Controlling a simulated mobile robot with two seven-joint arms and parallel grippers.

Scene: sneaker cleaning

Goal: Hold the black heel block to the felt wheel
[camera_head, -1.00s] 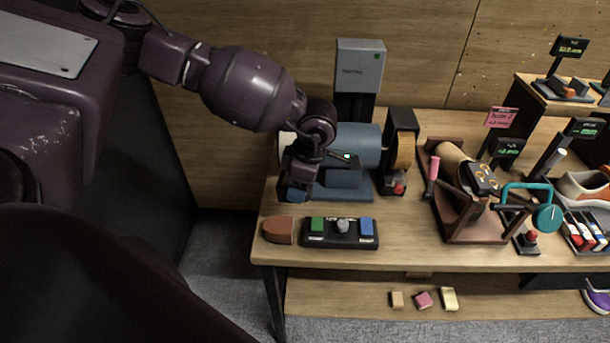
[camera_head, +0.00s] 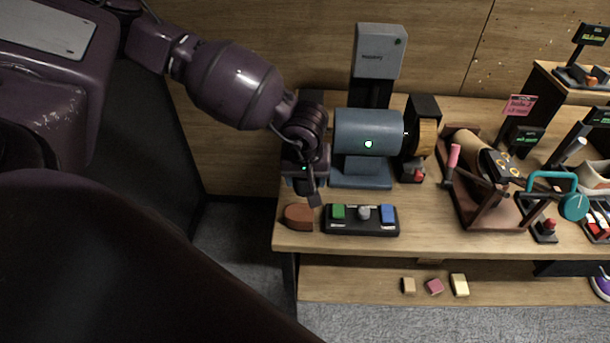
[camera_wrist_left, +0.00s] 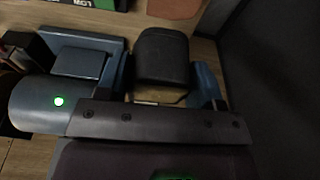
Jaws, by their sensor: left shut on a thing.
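The black heel block (camera_wrist_left: 162,58) sits between the blue finger pads of my left gripper (camera_wrist_left: 163,85) in the left wrist view, and the gripper is shut on it. In the head view my left gripper (camera_head: 309,180) points down just left of the blue-grey grinder motor (camera_head: 368,132), above the table's left end. The motor also shows in the left wrist view (camera_wrist_left: 42,103). Whether the block touches the wheel cannot be told. My right gripper is out of view.
A brown sole-shaped piece (camera_head: 299,216) and a black control box (camera_head: 361,220) with coloured buttons lie in front. A tan wheel (camera_head: 426,137) is at the motor's right end. A wooden stand (camera_head: 490,205) is further right. Small blocks (camera_head: 434,286) lie on the lower shelf.

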